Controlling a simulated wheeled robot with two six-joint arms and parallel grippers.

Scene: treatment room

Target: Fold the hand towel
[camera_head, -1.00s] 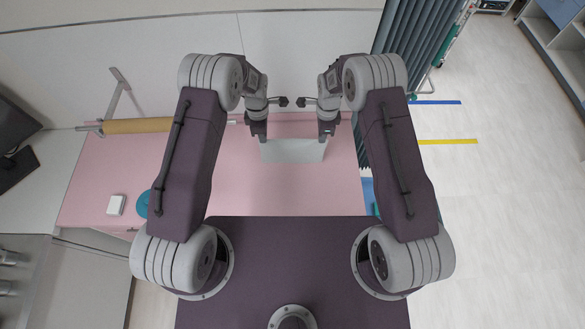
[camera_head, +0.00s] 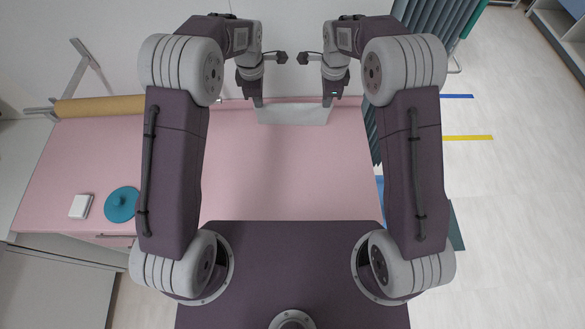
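The hand towel (camera_head: 292,116) is a pale grey-white strip near the far edge of the pink treatment table (camera_head: 285,165). My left gripper (camera_head: 257,101) is at the towel's far left corner. My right gripper (camera_head: 327,101) is at its far right corner. The towel spans between the two sets of fingertips and keeps with them, so both grippers look shut on it. The fingertips are small in this view, and the exact hold is partly hidden. I cannot tell how far the towel is lifted off the table.
A tan roll (camera_head: 113,104) lies on a bracket at the table's far left. A teal round lid-like object (camera_head: 122,204) and a small white box (camera_head: 81,207) are at the near left. A dark green curtain (camera_head: 398,120) hangs at the right. The table's middle is clear.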

